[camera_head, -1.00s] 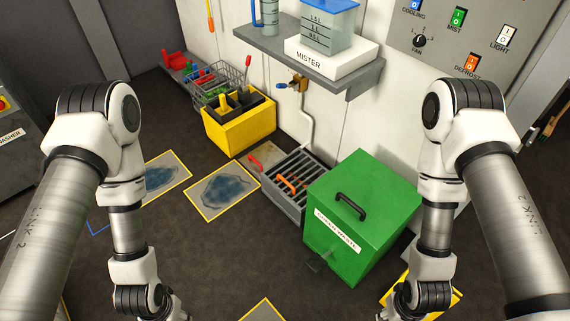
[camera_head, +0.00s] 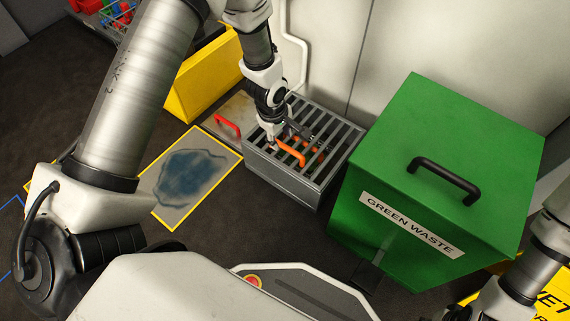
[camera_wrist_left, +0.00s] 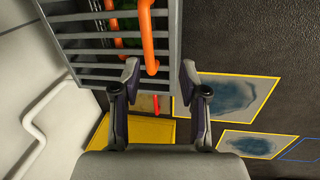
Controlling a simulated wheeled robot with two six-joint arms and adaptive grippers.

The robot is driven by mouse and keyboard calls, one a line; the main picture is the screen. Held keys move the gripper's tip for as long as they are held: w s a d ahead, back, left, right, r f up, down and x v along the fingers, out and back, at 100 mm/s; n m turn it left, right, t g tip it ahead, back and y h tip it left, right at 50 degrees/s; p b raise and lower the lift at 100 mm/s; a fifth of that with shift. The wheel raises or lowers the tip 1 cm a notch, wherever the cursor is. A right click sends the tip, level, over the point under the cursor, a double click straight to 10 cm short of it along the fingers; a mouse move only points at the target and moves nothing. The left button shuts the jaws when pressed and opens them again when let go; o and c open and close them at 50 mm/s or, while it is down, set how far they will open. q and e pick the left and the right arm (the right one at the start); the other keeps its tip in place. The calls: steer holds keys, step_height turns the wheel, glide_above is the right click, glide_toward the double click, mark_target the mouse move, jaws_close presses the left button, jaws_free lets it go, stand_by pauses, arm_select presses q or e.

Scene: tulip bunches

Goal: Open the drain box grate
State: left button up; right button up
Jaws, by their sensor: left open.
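The drain box (camera_head: 280,186) is a grey metal box on the floor, covered by a slatted grate (camera_head: 335,128) with an orange bar handle (camera_head: 291,152). The grate lies flat on the box. My left gripper (camera_head: 272,143) is over the grate, right by the handle. Whether the fingers touch the handle I cannot tell. Orange and green bits show under the bars. My right arm shows at the lower right; its fingers are out of frame.
A green waste bin (camera_head: 450,160) with a black lid handle stands close right of the drain box. A red handle (camera_head: 227,125) on a flat plate and a yellow box (camera_head: 205,80) are to the left. A stained yellow-edged mat (camera_head: 190,175) lies on the floor in front.

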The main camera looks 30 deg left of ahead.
mark_target(286, 147)
arm_select(q)
steer(key=shift+n, duration=0.6)
steer(key=w+f, duration=0.1)
steer(key=f, duration=0.1)
steer(key=w+f, duration=0.1)
steer(key=f, duration=0.2)
steer(key=w+f, duration=0.1)
steer(key=f, duration=0.2)
steer(key=shift+w+a+f+p, duration=0.1)
steer(key=shift+w+a+p, duration=0.15)
steer(key=shift+w+p, duration=0.1)
steer(key=shift+f, duration=0.45)
jaws_close()
arm_select(e)
steer(key=shift+a+f, duration=0.15)
steer(key=shift+f, duration=0.75)
